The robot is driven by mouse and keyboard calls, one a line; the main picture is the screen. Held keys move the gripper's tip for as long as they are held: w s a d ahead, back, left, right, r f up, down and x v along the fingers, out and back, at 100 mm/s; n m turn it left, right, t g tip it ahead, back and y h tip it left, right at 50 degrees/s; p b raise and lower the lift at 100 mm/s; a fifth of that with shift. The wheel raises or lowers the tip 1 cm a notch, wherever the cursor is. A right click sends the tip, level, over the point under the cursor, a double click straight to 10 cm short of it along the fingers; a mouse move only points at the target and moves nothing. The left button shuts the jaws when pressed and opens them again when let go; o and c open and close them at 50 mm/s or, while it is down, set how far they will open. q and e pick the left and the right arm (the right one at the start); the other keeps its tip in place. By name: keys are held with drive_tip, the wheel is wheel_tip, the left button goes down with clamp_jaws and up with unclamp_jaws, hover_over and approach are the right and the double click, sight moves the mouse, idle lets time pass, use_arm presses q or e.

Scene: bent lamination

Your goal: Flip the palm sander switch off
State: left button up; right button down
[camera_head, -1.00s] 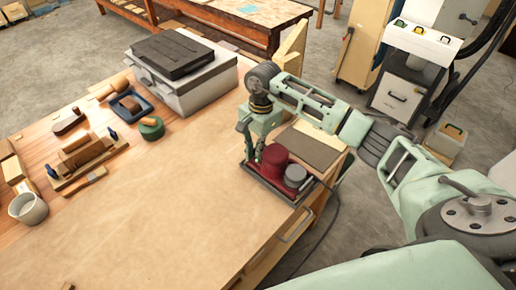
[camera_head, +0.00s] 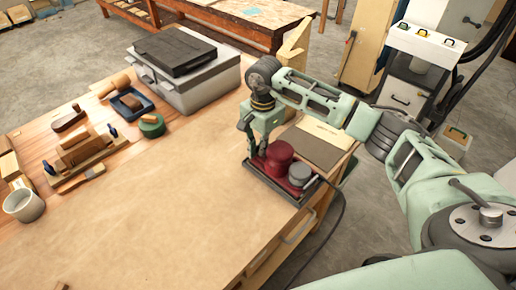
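The palm sander (camera_head: 279,160) is a dark red body with a grey round part (camera_head: 300,173) on its right, sitting on a dark flat base near the right edge of the workbench. A cable runs from it over the bench edge. My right gripper (camera_head: 254,153) points down at the left side of the red body, very close to it; I cannot tell whether it touches. Its fingers are small and partly merge with the sander, so their opening is unclear. The switch cannot be made out. My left gripper is not in view.
A dark flat board (camera_head: 318,146) lies just behind the sander. A grey case (camera_head: 195,94) with a black top stands at the back. A wooden plane (camera_head: 85,150), a green round item (camera_head: 152,125) and a metal cup (camera_head: 24,205) are at left. The bench's middle (camera_head: 165,210) is clear.

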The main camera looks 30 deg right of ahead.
drive_tip(key=shift+d+f, duration=0.1)
drive_tip(key=shift+d, duration=0.35)
drive_tip(key=shift+r, duration=0.25)
drive_tip(key=r+p, duration=0.2)
drive_tip(key=r, duration=0.1)
drive_tip(key=r+p, duration=0.1)
drive_tip(key=shift+a+r, duration=0.25)
drive_tip(key=shift+a, duration=0.15)
drive_tip(key=shift+s+a+r+b, duration=0.1)
drive_tip(key=shift+a+r+b, duration=0.3)
drive_tip(key=shift+b, duration=0.7)
wheel_tip(320, 180, up, 8)
drive_tip(key=a+b, duration=0.1)
drive_tip(key=b, duration=0.1)
drive_tip(key=shift+s+a+r, duration=0.15)
drive_tip(key=shift+s+a, duration=0.05)
drive_tip(key=shift+s, duration=0.05)
